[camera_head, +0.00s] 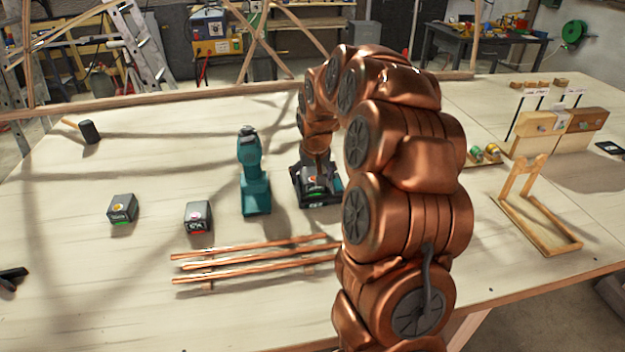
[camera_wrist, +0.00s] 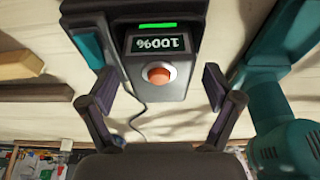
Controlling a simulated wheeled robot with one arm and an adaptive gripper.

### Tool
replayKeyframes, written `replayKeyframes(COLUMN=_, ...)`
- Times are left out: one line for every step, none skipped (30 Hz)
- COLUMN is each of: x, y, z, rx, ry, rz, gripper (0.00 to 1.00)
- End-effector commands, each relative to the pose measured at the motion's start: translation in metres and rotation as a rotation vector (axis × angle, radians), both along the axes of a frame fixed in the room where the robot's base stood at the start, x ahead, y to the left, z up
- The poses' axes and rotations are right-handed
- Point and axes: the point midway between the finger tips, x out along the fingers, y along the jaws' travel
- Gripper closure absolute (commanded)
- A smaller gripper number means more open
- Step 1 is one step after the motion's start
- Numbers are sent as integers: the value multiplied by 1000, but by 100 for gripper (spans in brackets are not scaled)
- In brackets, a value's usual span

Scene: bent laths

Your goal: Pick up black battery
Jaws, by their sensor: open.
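A black unit (camera_wrist: 158,62) with a teal side, a lit "100%" display, a green bar and an orange button lies between my gripper's fingers in the wrist view. In the head view this dark and teal unit (camera_head: 318,196) stands right of the drill, partly hidden by my arm. I cannot tell where charger ends and battery begins. My gripper (camera_wrist: 157,90) is open, with a finger on each side of the unit and no clear contact. Two other dark batteries stand at left, one with a green light (camera_head: 121,208), one with a red light (camera_head: 198,217).
A teal drill (camera_head: 254,178) stands close left of the unit; it shows at right in the wrist view (camera_wrist: 280,110). Copper-coloured rods (camera_head: 250,258) lie in front. A mallet (camera_head: 89,131) is at far left, a wooden frame (camera_head: 535,210) at right.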

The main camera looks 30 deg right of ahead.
Motion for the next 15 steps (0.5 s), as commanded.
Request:
replayKeyframes(x=0, y=0, z=0, rx=0, ry=0, rz=0, gripper=10)
replayKeyframes(x=0, y=0, z=0, rx=0, ry=0, rz=0, gripper=12)
replayKeyframes(x=0, y=0, z=0, rx=0, ry=0, rz=0, gripper=17)
replayKeyframes(x=0, y=0, z=0, rx=0, ry=0, rz=0, gripper=20)
replayKeyframes(x=0, y=0, z=0, rx=0, ry=0, rz=0, gripper=23)
replayKeyframes(x=0, y=0, z=0, rx=0, ry=0, rz=0, gripper=27)
replayKeyframes(x=0, y=0, z=0, rx=0, ry=0, rz=0, gripper=30)
replayKeyframes(x=0, y=0, z=0, rx=0, ry=1, rz=0, gripper=33)
replayKeyframes(x=0, y=0, z=0, rx=0, ry=1, rz=0, gripper=38)
replayKeyframes(x=0, y=0, z=0, rx=0, ry=1, rz=0, gripper=41)
replayKeyframes(x=0, y=0, z=0, rx=0, ry=1, rz=0, gripper=44)
replayKeyframes(x=0, y=0, z=0, rx=0, ry=1, rz=0, gripper=48)
replayKeyframes(x=0, y=0, z=0, rx=0, ry=1, rz=0, gripper=51)
replayKeyframes(x=0, y=0, z=0, rx=0, ry=1, rz=0, gripper=54)
replayKeyframes(x=0, y=0, z=0, rx=0, ry=1, rz=0, gripper=58)
